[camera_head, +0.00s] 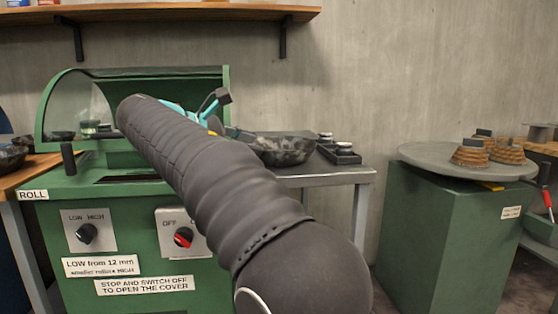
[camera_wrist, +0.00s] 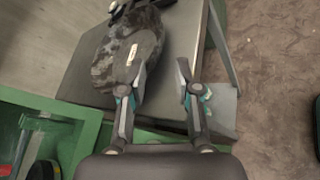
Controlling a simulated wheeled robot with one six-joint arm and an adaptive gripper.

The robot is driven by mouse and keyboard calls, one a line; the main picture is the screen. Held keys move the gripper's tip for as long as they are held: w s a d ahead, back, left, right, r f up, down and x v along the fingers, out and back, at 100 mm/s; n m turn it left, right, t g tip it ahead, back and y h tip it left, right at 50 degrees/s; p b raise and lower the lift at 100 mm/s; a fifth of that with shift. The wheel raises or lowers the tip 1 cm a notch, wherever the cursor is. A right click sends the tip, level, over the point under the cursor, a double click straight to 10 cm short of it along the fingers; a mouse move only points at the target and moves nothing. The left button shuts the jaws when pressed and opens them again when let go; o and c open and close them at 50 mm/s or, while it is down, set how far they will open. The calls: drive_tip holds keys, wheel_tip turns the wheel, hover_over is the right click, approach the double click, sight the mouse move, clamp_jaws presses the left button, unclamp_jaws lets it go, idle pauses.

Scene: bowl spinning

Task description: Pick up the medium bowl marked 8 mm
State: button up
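A dark, mottled bowl (camera_head: 285,152) stands on a grey metal table, just right of the green machine. In the wrist view the bowl (camera_wrist: 118,48) carries a small white label, too blurred to read. My gripper (camera_wrist: 161,76) is open, with two fingers well apart. In the wrist view its left finger overlaps the bowl's lower right part and its right finger lies beyond the bowl's right edge. Contact cannot be told. In the head view my sleeved arm hides most of the gripper; only teal and dark parts show left of the bowl.
The green rolling machine (camera_head: 125,215) with its raised cover stands left of the metal table (camera_head: 335,174). A green cabinet with a round grey top (camera_head: 425,158) stands right. Another dark bowl (camera_head: 10,158) is far left.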

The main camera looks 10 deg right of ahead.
drive_tip(key=b, duration=0.2)
approach(295, 152)
drive_tip(key=x, duration=0.4)
drive_tip(key=shift+w+f, duration=0.3)
drive_tip(key=shift+f, duration=0.05)
drive_tip(key=shift+r+b+x, duration=0.2)
drive_tip(key=shift+b+x, duration=0.25)
drive_tip(key=shift+x, duration=2.4)
drive_tip(key=shift+s+d, duration=0.15)
clamp_jaws()
